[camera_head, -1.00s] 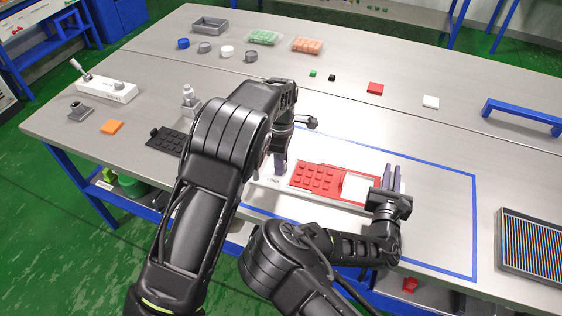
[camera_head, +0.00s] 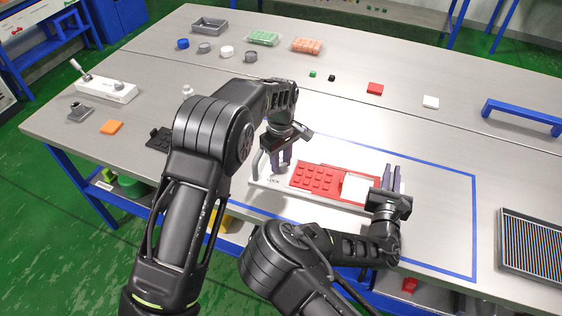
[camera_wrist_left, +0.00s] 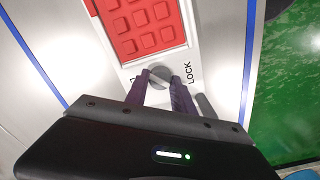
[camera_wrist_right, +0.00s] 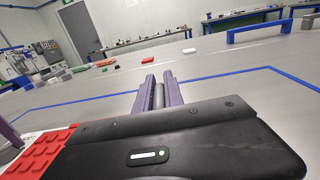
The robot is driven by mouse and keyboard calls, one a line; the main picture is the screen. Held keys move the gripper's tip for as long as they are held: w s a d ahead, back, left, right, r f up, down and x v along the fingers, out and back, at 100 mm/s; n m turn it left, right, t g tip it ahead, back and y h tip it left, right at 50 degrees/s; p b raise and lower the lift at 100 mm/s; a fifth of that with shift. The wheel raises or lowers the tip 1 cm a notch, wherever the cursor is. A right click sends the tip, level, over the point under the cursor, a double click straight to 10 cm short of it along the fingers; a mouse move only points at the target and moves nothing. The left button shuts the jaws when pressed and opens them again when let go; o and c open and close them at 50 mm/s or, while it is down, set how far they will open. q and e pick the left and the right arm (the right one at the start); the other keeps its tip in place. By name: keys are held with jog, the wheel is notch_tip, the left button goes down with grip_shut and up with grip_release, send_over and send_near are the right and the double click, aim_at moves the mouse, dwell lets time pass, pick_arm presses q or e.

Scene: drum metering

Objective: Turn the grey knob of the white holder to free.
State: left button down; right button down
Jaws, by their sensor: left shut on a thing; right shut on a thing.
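The white holder (camera_head: 262,184) lies inside the blue-taped area with a red studded plate (camera_head: 318,178) in it. Its grey knob (camera_wrist_left: 160,75) is at the holder's end, beside the printed word LOCK; another label on the opposite side is mostly covered by a finger. My left gripper (camera_head: 281,157) points down with its fingers around the knob, shut on it, as the left wrist view shows (camera_wrist_left: 160,90). I cannot tell the knob's exact setting. My right gripper (camera_head: 392,178) is at the holder's right end, shut on a grey rounded piece (camera_wrist_right: 158,95).
A white flat block (camera_head: 357,187) sits at the red plate's right end. A black studded plate (camera_head: 159,139) and an orange square (camera_head: 112,127) lie to the left. A blue handle-shaped bar (camera_head: 522,116) and a striped tray (camera_head: 532,245) are at the right.

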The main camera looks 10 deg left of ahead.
aim_at(281, 165)
pick_arm(q)
jog(key=c, duration=1.1)
grip_release()
jog(key=shift+o, duration=0.2)
notch_tip(281, 165, up, 12)
